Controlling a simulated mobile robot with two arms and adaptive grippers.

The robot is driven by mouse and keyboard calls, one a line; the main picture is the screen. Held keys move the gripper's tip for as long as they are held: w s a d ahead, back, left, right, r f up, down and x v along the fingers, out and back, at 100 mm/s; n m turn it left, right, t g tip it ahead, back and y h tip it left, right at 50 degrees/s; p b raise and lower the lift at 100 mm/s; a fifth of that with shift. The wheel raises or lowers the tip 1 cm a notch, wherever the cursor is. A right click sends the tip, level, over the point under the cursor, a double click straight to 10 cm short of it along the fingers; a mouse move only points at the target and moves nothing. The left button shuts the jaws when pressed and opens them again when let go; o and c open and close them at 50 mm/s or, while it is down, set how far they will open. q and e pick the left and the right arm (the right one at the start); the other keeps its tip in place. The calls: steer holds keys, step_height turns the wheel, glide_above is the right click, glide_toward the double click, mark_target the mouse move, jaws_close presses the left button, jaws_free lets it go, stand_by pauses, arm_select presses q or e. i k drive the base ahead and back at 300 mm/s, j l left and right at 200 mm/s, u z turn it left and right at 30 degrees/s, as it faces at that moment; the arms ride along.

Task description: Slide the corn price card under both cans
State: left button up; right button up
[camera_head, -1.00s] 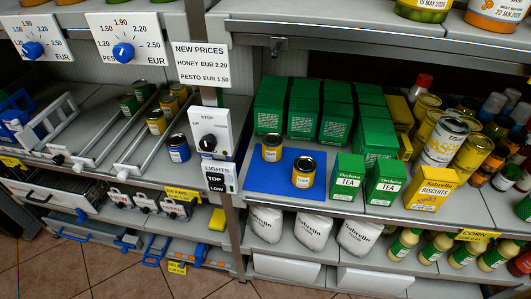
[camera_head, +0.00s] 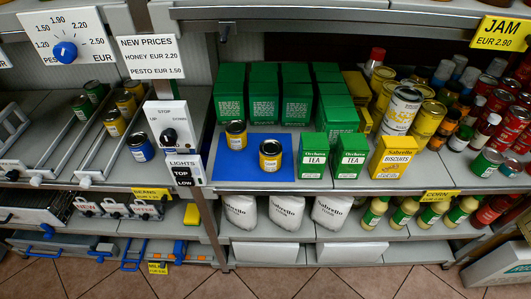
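The yellow corn price card (camera_head: 441,196), marked CORN, sits on the shelf's front edge at the right, below the jars and cans. Two yellow cans stand upright and apart on a blue mat (camera_head: 228,173) on the middle shelf. Which cans the task means is not marked. Neither of my grippers shows in the head view.
Green tea boxes (camera_head: 313,156) and a yellow biscuits box (camera_head: 391,157) stand right of the mat. Grouped cans and jars (camera_head: 401,110) crowd the right. A lever panel (camera_head: 170,130) stands at left.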

mark_target(429, 195)
steer(key=z, duration=1.6)
